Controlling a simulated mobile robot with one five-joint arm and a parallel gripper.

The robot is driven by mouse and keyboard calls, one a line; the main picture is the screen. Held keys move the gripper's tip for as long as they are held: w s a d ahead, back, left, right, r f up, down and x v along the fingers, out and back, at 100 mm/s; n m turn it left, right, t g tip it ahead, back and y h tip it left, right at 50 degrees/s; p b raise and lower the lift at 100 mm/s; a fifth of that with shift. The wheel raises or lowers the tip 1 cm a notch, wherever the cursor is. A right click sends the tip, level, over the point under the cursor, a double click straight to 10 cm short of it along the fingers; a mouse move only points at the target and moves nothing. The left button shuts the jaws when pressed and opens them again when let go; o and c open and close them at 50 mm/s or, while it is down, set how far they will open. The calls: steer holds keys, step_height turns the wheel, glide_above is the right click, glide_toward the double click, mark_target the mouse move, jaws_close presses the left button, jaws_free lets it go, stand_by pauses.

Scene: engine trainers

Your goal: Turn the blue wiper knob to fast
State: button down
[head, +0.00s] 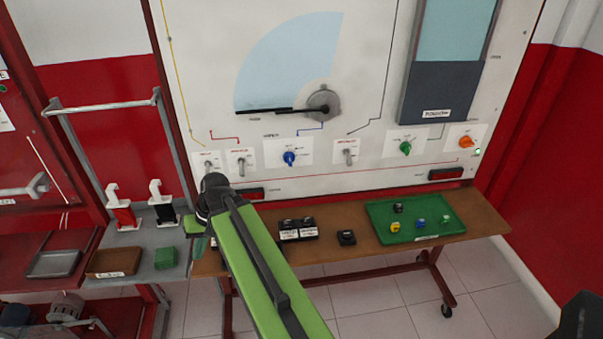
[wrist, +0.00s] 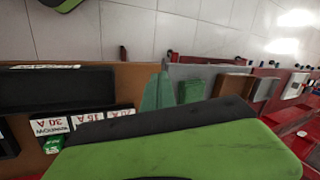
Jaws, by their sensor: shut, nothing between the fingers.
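The blue wiper knob (head: 289,158) sits on a white plate in the middle of the panel's lower row. Its pointer setting is too small to read. Above it, the dark wiper arm (head: 275,110) lies nearly level across the lower edge of a light-blue fan shape (head: 290,65). My green and black arm reaches up from the bottom of the head view and ends in a dark joint left of and below the knob. The wrist view faces down over the bench and does not show the knob.
Toggle switches (head: 241,165) flank the knob; a green knob (head: 405,148) and an orange knob (head: 466,142) are farther right. The brown bench (head: 370,255) below holds dark blocks (head: 346,238) and a green tray (head: 380,218). A grey shelf (head: 140,240) stands left. Air before the knob is clear.

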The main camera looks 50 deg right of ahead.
steer(key=s+d+r+m+t+y+b, duration=0.1)
steer(key=s+d+m+t+b, duration=0.15)
steer(key=d, duration=0.65)
steer(key=s+d+r+m+t+b, duration=0.1)
steer(key=d+r+m+t, duration=0.2)
steer(key=d, duration=0.5)
steer(key=s+d+m+t+y+b, duration=0.15)
steer(key=d+t, duration=0.25)
steer(key=d, duration=0.5)
steer(key=s+d+r+m+t+h+b, duration=0.2)
steer(key=s+d+r+m+t+h, duration=0.15)
steer(key=s+d, duration=0.45)
steer(key=s+d+r+m+t+h+b, duration=0.1)
steer(key=s+d+r+m+t+h, duration=0.15)
steer(key=s+d+r, duration=0.5)
glide_toward(290, 159)
steer(key=w+d+f, duration=0.3)
steer(key=w+d, duration=0.1)
steer(key=d, duration=0.1)
steer(key=shift+t+y, duration=0.25)
steer(key=shift+y, duration=0.2)
steer(key=shift+w+a+r, duration=0.1)
steer(key=shift+w+a, duration=0.55)
steer(key=shift+a, duration=0.2)
steer(key=shift+w+a+r, duration=0.1)
steer(key=shift+w+a, duration=0.55)
steer(key=shift+a, duration=0.2)
